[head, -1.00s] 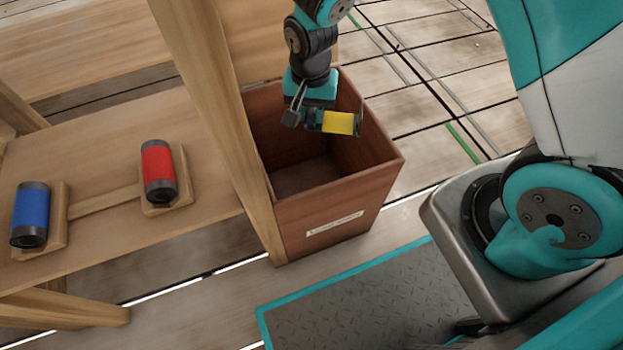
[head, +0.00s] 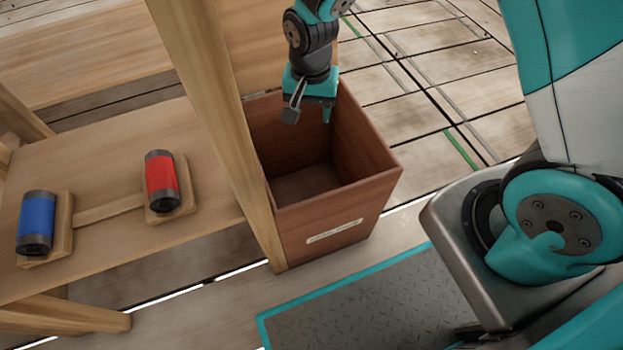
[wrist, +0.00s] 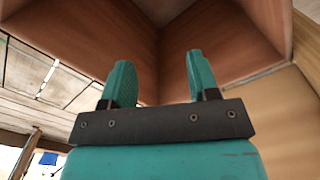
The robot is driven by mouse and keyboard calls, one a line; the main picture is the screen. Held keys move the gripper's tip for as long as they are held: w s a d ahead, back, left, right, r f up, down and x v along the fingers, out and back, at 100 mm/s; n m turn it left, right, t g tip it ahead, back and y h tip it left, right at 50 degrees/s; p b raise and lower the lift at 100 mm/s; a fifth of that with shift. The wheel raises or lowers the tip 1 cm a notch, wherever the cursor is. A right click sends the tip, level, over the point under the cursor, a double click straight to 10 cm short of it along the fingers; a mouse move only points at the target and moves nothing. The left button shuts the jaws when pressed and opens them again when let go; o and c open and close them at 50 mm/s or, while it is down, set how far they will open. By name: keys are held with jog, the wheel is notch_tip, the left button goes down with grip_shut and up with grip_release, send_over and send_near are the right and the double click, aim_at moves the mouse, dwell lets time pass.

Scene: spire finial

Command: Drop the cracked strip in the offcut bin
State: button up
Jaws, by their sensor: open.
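The brown wooden offcut bin (head: 350,205) stands open-topped beside a wooden post, with a pale label (head: 334,231) on its front. My gripper (head: 309,113) hangs over the bin's mouth, fingers down, open and empty. The wrist view shows the two teal fingers (wrist: 159,68) apart with nothing between them and the bin's inner walls (wrist: 235,42) beyond. No cracked strip is visible now. The visible part of the bin floor looks bare; some of the inside is hidden by the front wall and my gripper.
A red cylinder (head: 162,181) and a blue cylinder (head: 36,222), both with dark ends, rest on wooden holders on the bench shelf (head: 110,240) at left. The wooden post (head: 215,120) stands close against the bin's left side. Plank floor lies open to the right.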

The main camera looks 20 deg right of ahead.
notch_tip(320, 180, up, 14)
jog(key=p, duration=0.4)
jog(key=shift+p, duration=0.4)
jog(key=shift+f, duration=0.15)
